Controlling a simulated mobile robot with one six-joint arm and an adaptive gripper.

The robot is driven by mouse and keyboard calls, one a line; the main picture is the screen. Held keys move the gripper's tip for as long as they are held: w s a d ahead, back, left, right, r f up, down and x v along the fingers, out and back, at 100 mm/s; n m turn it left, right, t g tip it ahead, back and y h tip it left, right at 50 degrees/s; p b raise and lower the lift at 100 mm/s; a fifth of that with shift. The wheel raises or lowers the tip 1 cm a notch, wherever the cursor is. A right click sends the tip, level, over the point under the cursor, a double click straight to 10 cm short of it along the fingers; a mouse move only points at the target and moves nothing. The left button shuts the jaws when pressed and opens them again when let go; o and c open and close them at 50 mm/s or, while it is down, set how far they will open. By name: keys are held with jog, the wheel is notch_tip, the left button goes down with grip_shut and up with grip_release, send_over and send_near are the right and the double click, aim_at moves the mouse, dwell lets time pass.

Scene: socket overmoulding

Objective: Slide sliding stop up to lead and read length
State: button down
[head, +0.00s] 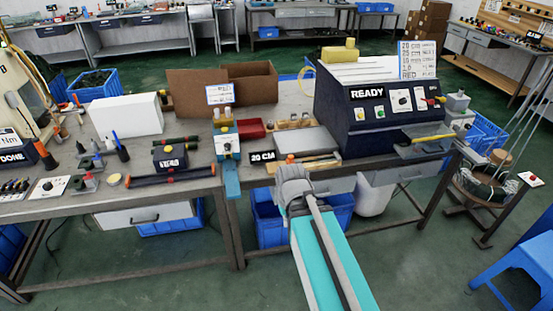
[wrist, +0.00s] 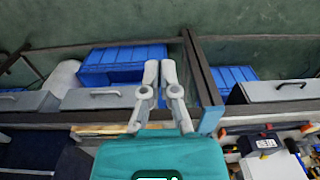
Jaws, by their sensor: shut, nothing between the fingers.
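My gripper (wrist: 160,70) is shut and empty in the wrist view, its two pale fingers close together over the bench front. In the head view my arm reaches up to the bench edge, and the fingertips cannot be made out. A yellow lead-like piece (head: 432,138) lies on the grey shelf at the right of the READY machine. I cannot tell which piece is the sliding stop, and no length reading is legible.
The READY machine (head: 376,105) stands at the back right. A "20 CIA" sign (head: 262,157), a red bin (head: 251,129) and a blue-and-white fixture (head: 227,145) stand left of my arm. Blue crates (head: 270,222) sit below the bench.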

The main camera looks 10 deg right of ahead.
aim_at(291, 160)
jog(key=w+d+f+m+t+y+b, duration=0.2)
jog(key=w+f+t+y+b, duration=0.1)
jog(key=w+b, duration=0.4)
jog(key=w+d+f+m+t+y+b, duration=0.1)
jog(key=w+f+m+t+y+b, duration=0.25)
jog(key=w, duration=0.55)
jog(key=w+d+m+t+h+b, duration=0.1)
jog(key=w+d+m+t+b, duration=0.3)
jog(key=d, duration=0.5)
jog(key=w+d+m+t+h+b, duration=0.1)
jog(key=w+d+m+t+b, duration=0.2)
jog(key=d, duration=0.6)
jog(key=w+t+b, duration=0.2)
jog(key=w+b, duration=0.1)
jog(key=b, duration=0.1)
jog(key=shift+w+r+m+b, duration=0.15)
jog(key=shift+m+b, duration=0.2)
jog(key=shift+w+d, duration=0.1)
jog(key=shift+w, duration=0.05)
jog(key=x, duration=0.4)
jog(key=a+b+x, duration=0.1)
jog(key=x, duration=0.3)
jog(key=a+b+x, duration=0.1)
jog(key=x, duration=0.3)
jog(key=shift+s+a, duration=0.25)
jog(key=shift+s, duration=0.05)
jog(key=shift+w+a, duration=0.15)
jog(key=shift+a, duration=0.15)
